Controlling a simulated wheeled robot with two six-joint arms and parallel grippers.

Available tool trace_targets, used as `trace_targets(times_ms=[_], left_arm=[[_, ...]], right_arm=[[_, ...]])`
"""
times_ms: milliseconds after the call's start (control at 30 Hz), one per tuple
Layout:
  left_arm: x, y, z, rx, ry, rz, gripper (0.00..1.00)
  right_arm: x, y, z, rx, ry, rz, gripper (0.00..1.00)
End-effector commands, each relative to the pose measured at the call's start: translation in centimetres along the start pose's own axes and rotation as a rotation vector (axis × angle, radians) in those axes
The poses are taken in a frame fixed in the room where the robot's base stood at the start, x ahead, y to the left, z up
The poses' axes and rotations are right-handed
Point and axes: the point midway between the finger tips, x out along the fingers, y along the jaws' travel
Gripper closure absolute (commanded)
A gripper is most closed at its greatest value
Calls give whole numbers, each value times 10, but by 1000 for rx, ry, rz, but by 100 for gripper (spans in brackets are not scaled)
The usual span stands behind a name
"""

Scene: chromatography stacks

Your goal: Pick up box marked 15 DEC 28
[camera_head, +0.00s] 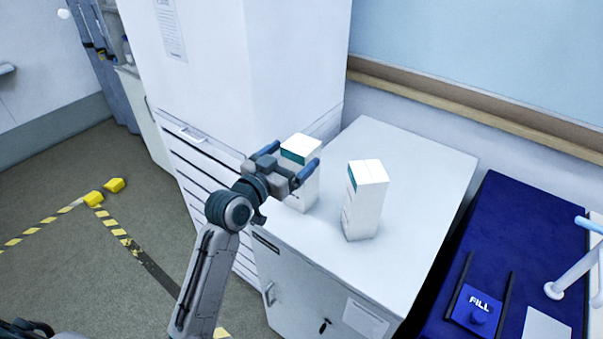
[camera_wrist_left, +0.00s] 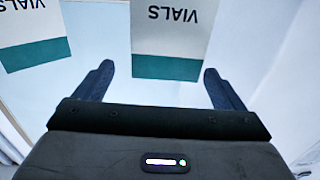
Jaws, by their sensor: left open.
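Two white boxes with teal bands stand upright on a white cabinet top (camera_head: 420,170). The left box (camera_head: 303,147) is partly hidden behind my left gripper (camera_head: 287,161); the right box (camera_head: 367,205) stands apart from it. My left gripper is open, its fingers pointing at the left box. In the left wrist view, a box marked VIALS (camera_wrist_left: 172,40) shows upside down ahead, between the open fingers (camera_wrist_left: 158,70). The other box (camera_wrist_left: 28,35) is at the upper left there. I cannot see whether the fingers touch the box. No date is readable on either box. My right gripper is not seen.
A tall white cabinet (camera_head: 230,70) stands behind and left of the boxes. A wall with a wooden rail (camera_head: 470,110) is behind. A blue surface with a FILL pad (camera_head: 478,308) is at the right. The cabinet top is clear right of the boxes.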

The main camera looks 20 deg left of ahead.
Motion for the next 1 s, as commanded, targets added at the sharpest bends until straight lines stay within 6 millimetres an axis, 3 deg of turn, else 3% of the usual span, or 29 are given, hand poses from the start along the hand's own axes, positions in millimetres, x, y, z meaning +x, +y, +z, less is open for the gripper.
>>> trace_targets(times_ms=[333, 667, 1000], left_arm=[[44, -6, 4, -3, 0, 0, 9], [51, -6, 7, 0, -1, 0, 9], [51, -6, 7, -1, -1, 0, 76]], right_arm=[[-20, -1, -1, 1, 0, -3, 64], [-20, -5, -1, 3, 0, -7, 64], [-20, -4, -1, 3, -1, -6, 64]])
